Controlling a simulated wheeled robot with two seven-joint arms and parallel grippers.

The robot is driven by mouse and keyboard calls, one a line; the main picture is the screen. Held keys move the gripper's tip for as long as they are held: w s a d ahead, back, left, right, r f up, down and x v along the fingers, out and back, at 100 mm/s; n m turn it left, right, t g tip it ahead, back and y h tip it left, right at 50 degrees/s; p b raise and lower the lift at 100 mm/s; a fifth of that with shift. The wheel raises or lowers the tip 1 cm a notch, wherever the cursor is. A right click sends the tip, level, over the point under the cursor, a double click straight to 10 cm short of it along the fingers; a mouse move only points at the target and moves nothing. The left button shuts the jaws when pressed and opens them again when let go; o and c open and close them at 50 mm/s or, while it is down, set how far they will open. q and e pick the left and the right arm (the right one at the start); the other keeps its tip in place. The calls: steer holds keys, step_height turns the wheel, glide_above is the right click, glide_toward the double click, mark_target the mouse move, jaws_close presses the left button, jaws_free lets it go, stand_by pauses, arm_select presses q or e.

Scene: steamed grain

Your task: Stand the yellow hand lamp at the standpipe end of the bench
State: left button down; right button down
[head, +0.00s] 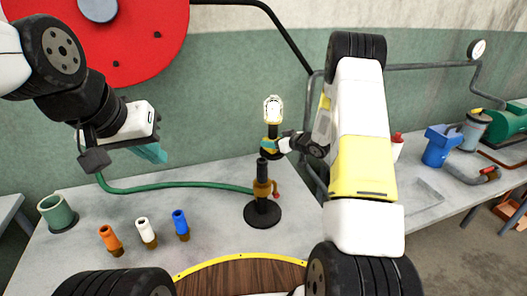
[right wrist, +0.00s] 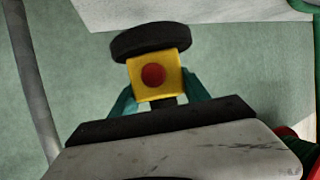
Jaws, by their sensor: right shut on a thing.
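The yellow hand lamp (head: 267,154) has a lit, caged bulb (head: 273,110) at its top and is upright in the head view. My right gripper (head: 281,146) is shut on its body. In the right wrist view its yellow block (right wrist: 157,76) with a red button sits between my teal fingers, beside a black disc. In the head view the lamp is just above and behind the top of a black and brass post, which looks like the standpipe (head: 262,190). I cannot tell whether it touches anything. My left gripper (head: 150,152) is over the bench's back left, its finger gap unclear.
A green hose (head: 170,186) runs to the post. Orange (head: 109,238), white (head: 146,232) and blue (head: 181,224) nozzles stand front left, near a green cup (head: 57,213). A blue fixture (head: 440,145) stands at the right.

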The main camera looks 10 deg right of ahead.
steer(key=shift+f, duration=3.55)
steer(key=c, duration=0.5)
jaws_free()
steer(key=shift+f, duration=0.2)
